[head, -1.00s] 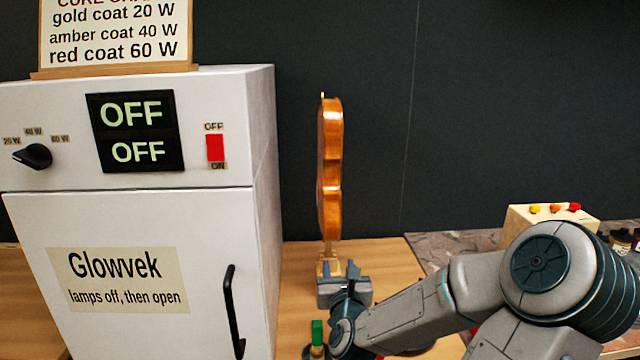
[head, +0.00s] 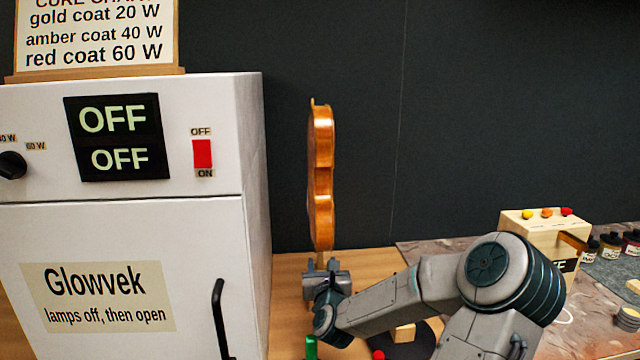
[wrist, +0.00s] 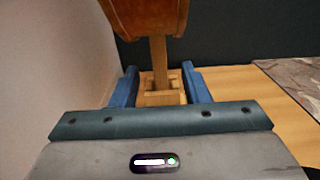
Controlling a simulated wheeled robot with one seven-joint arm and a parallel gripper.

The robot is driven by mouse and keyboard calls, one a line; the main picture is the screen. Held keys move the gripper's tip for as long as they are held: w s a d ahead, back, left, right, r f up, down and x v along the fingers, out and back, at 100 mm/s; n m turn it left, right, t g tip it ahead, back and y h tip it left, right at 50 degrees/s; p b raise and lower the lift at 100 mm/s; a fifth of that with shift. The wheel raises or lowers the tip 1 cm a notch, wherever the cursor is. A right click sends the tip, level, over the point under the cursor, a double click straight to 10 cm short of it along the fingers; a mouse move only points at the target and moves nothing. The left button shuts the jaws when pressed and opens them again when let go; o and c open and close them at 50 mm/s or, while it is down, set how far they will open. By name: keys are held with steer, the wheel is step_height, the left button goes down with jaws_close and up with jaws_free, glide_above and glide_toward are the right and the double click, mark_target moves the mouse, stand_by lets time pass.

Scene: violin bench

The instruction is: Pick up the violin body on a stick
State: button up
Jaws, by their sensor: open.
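The violin body (head: 321,180) stands upright, edge-on in the head view, orange-brown and glossy, on a pale wooden stick. In the wrist view the lower end of the violin body (wrist: 146,16) shows at the top, with the stick (wrist: 158,64) running down into a wooden block holder (wrist: 160,97). My gripper (wrist: 160,84) is open. Its two blue fingers stand on either side of the stick and holder, with gaps visible on both sides. In the head view my gripper (head: 325,268) is low, at the stick below the body, and hides the holder.
A white Glowvek cabinet (head: 130,225) with a shut door stands close on the left; its displays read OFF. A wooden box with coloured buttons (head: 535,228) and several jars (head: 610,245) are at the right. A dark wall is behind.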

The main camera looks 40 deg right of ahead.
mark_target(321, 257)
steer(key=shift+x, duration=2.7)
steer(key=shift+c, duration=0.3)
jaws_close()
